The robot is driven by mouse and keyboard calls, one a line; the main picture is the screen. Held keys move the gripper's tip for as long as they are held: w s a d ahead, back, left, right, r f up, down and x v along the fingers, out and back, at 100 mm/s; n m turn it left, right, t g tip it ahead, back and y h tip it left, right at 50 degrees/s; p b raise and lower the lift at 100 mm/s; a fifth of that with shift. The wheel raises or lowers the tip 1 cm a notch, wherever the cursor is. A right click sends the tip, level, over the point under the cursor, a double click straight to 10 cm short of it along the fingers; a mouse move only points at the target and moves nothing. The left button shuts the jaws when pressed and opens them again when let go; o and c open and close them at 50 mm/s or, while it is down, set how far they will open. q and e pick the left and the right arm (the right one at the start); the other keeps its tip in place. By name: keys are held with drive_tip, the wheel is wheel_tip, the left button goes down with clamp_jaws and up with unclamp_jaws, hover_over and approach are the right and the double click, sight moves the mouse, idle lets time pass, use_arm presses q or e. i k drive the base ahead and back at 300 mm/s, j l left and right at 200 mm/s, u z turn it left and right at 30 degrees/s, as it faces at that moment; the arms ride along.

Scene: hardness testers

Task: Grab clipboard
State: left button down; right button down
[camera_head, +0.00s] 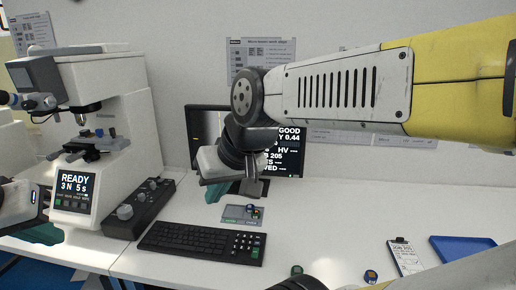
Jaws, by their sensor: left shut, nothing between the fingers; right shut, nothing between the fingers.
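The clipboard (405,258) lies on the white table at the lower right, with a dark clip at its top and a printed sheet reading "JOB 501". My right arm reaches in from the right, and its gripper (215,190) is shut and empty in front of the monitor, well to the left of the clipboard. My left gripper (40,234) is at the left edge, partly cut off, shut and empty near the tester's base, far from the clipboard.
A blue tray (460,246) lies right of the clipboard. A keyboard (200,242), control box (138,208) and small grey pad (240,213) lie on the table. The white hardness tester (110,110) stands left, the monitor (288,160) behind. Small round items (371,276) lie near the front.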

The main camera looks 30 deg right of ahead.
sight(404, 257)
drive_tip(key=z, duration=2.55)
drive_tip(key=i+l+u, duration=0.1)
drive_tip(key=i+l, duration=0.35)
drive_tip(key=i+l+u, duration=0.15)
drive_tip(key=i+l, duration=0.25)
drive_tip(key=l, duration=0.2)
